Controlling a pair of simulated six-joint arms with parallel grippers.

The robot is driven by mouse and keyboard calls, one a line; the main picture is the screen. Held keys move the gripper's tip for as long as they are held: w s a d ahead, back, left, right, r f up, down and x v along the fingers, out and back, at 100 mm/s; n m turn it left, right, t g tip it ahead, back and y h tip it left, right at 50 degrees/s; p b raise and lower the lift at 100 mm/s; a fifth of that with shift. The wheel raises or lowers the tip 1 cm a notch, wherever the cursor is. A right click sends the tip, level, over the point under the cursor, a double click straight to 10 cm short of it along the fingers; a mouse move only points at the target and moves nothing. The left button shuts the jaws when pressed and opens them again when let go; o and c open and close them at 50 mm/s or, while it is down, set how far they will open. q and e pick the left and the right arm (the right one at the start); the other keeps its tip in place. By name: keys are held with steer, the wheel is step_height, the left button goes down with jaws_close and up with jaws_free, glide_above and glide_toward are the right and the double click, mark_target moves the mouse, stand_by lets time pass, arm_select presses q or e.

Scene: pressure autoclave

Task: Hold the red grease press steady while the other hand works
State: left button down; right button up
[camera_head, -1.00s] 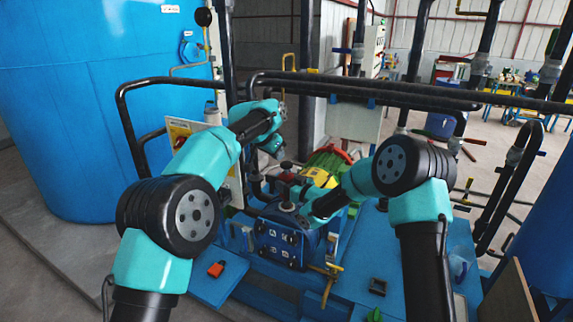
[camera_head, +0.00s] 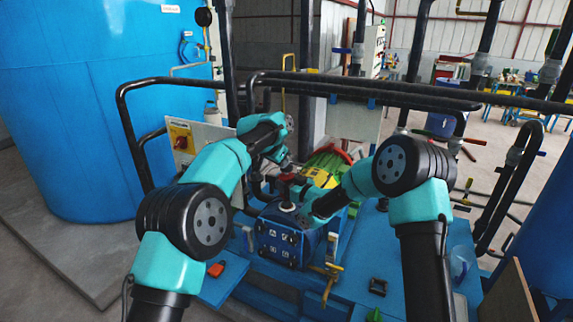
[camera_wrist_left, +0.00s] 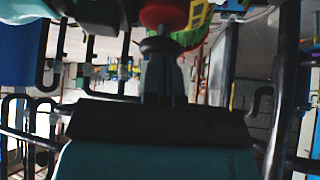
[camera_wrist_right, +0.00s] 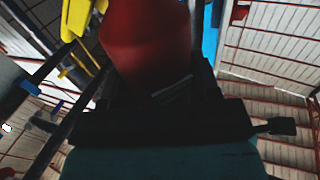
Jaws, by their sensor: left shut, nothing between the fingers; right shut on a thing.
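The red grease press shows as a large red body (camera_wrist_right: 150,40) in the right wrist view, between the fingers of my right gripper (camera_wrist_right: 180,88). My right gripper is shut on it. In the head view my right gripper (camera_head: 308,212) is low over the blue pump block (camera_head: 285,240), and only a little red shows there. My left gripper (camera_head: 285,160) is shut and empty, just above and behind that spot. In the left wrist view its closed fingers (camera_wrist_left: 163,72) are close to a dark rounded knob with a red part (camera_wrist_left: 162,12) beyond it. I cannot tell whether they touch.
A green and yellow motor (camera_head: 325,168) sits behind the block. Black pipe rails (camera_head: 370,92) cross behind the arms. A control panel (camera_head: 180,140) stands left.

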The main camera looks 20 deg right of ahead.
arm_select(q)
steer(key=shift+f, duration=0.6)
steer(key=a, duration=0.1)
steer(key=s+a+r, duration=0.1)
steer(key=shift+s+a+r, duration=0.1)
steer(key=shift+s+a, duration=0.15)
steer(key=shift+a, duration=0.05)
steer(key=shift+r, duration=0.15)
steer(key=v, duration=1.1)
steer(key=shift+s+a+r, duration=0.15)
steer(key=shift+a+r, duration=0.1)
steer(key=shift+a, duration=0.05)
stand_by(0.6)
steer(key=w+d+f, duration=0.3)
steer(key=d, duration=0.2)
steer(key=shift+w+m, duration=0.2)
steer(key=shift+m, duration=0.1)
